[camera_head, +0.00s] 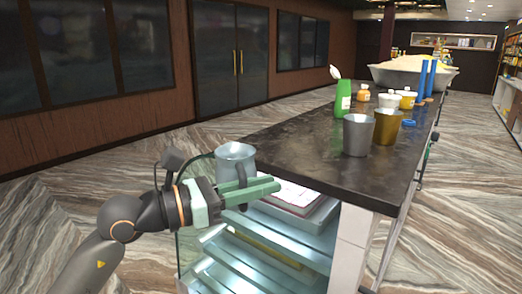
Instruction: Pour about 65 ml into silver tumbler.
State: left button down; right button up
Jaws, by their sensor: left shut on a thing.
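The silver tumbler (357,135) stands upright near the front of the dark counter (290,138). A brass-coloured tumbler (387,127) stands just right of it. My left gripper (262,188) is shut on a grey metal jug (235,160), with its green fingers at the jug's handle. The jug is held roughly upright off the counter's left front corner, left of and apart from the silver tumbler. What is inside the jug and the tumblers cannot be made out. My right gripper does not show.
A green bottle (343,99), an orange-capped jar (363,93), white-and-yellow tubs (389,101), a blue lid (409,123) and tall blue cylinders (422,80) stand behind the tumblers. A large heaped bowl (414,77) is farther back. Shelves with a tray (310,222) lie below the jug.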

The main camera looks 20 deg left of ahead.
pick_arm(q)
jog(key=s+a+f+n+t+y, duration=0.1)
jog(key=s+a+f, duration=0.1)
jog(key=f, duration=0.5)
jog(key=s+a+f+n+t+y, duration=0.1)
jog(key=s+a+f+y, duration=0.1)
jog(key=s+f, duration=0.3)
jog(key=s+a+f+n+t+y, duration=0.2)
jog(key=s+a+f, duration=0.1)
jog(key=f, duration=0.6)
jog(key=shift+s+a+f, duration=0.15)
jog(key=shift+s+a, duration=0.2)
jog(key=shift+s, duration=0.05)
